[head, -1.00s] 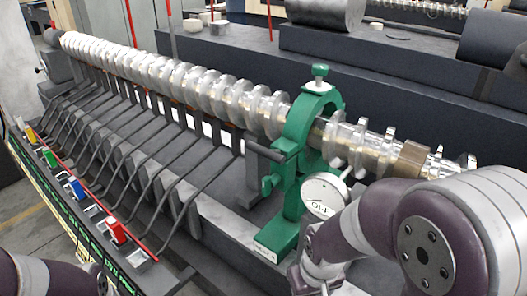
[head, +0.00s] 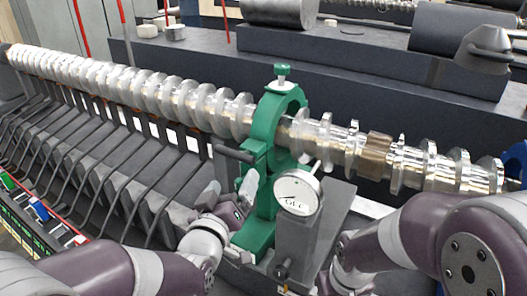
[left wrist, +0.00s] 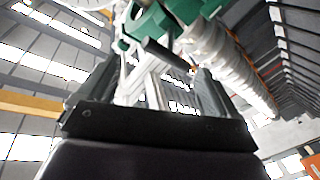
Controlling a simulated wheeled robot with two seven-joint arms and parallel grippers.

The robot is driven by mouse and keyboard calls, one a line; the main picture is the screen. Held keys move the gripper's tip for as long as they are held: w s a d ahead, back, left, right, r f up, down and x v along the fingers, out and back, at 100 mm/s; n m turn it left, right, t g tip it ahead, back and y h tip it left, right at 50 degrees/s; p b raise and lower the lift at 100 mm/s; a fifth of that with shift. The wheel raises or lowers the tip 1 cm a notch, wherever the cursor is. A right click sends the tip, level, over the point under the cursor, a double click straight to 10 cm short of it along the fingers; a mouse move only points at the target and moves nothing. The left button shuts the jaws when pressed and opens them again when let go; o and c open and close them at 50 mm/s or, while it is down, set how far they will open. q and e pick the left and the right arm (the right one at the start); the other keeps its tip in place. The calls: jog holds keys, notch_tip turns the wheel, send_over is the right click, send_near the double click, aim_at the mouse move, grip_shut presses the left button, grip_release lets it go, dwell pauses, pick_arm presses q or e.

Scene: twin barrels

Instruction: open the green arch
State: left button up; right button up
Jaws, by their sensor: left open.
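The green arch (head: 262,160) stands around the shiny ribbed shaft (head: 200,100), with a green knob (head: 282,71) on top and a dark handle (head: 233,153) sticking out to its left. It looks closed. My left gripper (head: 246,187) is at the arch's left side, just below the handle; whether it touches the arch I cannot tell. In the left wrist view the arch (left wrist: 152,20) and handle (left wrist: 167,54) lie beyond the open, empty jaws (left wrist: 150,85). My right arm enters from the right; its gripper is not in view.
A round dial gauge (head: 298,193) stands right in front of the arch, close to both arms. A row of dark bent levers (head: 110,170) runs along the left. Dark machine beds with a cylinder (head: 455,38) lie behind.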

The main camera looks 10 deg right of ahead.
pick_arm(q)
jog(key=p+x, duration=0.3)
jog(key=x, duration=0.9)
jog(key=shift+w+p, duration=0.25)
jog(key=shift+p, duration=0.05)
jog(key=shift+d, duration=0.2)
jog(key=c, duration=1.4)
jog(key=shift+r, duration=0.1)
jog(key=shift+c, duration=0.4)
jog(key=shift+r, duration=0.1)
